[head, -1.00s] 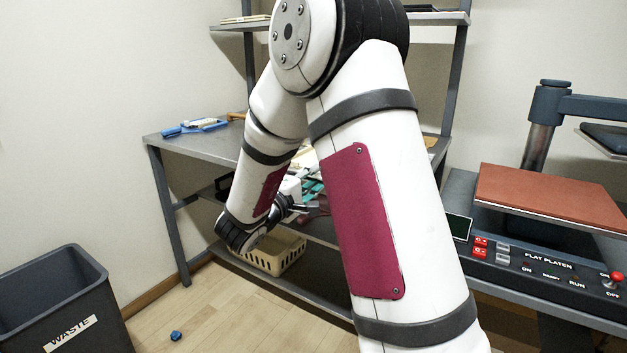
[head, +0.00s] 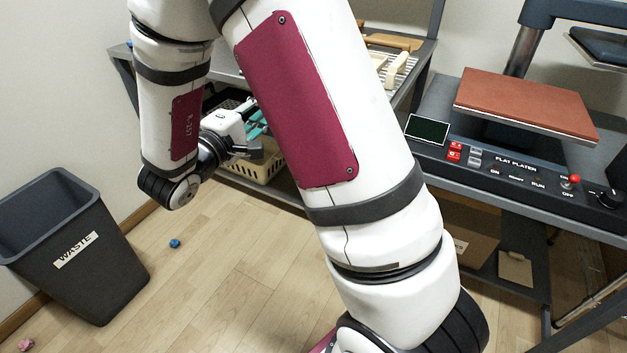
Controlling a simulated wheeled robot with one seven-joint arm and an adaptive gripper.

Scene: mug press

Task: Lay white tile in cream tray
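My gripper (head: 262,150) is at the lower shelf under the bench, small and partly hidden by its own wrist and my arm. It is in front of or over a cream slatted basket (head: 255,173); I cannot tell if they touch. I cannot see whether its fingers are open or shut, or whether they hold anything. I cannot make out a white tile. I cannot tell whether the basket is the cream tray; no other cream tray is clearly visible. My arm covers much of the bench.
A grey waste bin (head: 112,270) stands at left, with a small blue lump (head: 175,244) on the floor nearby. A press with a red-brown platen (head: 525,103) is at right. A slatted rack (head: 395,68) sits on the bench. The floor between bin and bench is mostly clear.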

